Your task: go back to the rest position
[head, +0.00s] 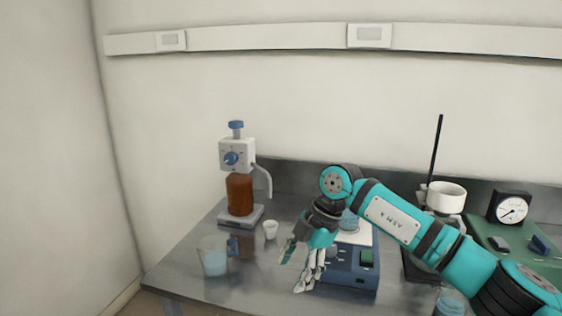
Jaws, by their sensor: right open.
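My right gripper (303,262) is in the head view, reaching in on the teal right arm from the right. It points down and left above the metal bench (190,270). Its fingers are apart, with nothing seen between them. It is in front of a blue benchtop device (350,277) with a pale top, and the wrist hides part of that device. My left gripper is not in the view.
A brown bottle with a dispenser (239,195) stands at the back left. A small white cup (270,230) and a beaker with bluish liquid (214,258) are left of the gripper. A stand rod (435,150), white bowl (446,195) and dial gauge (509,208) are at right.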

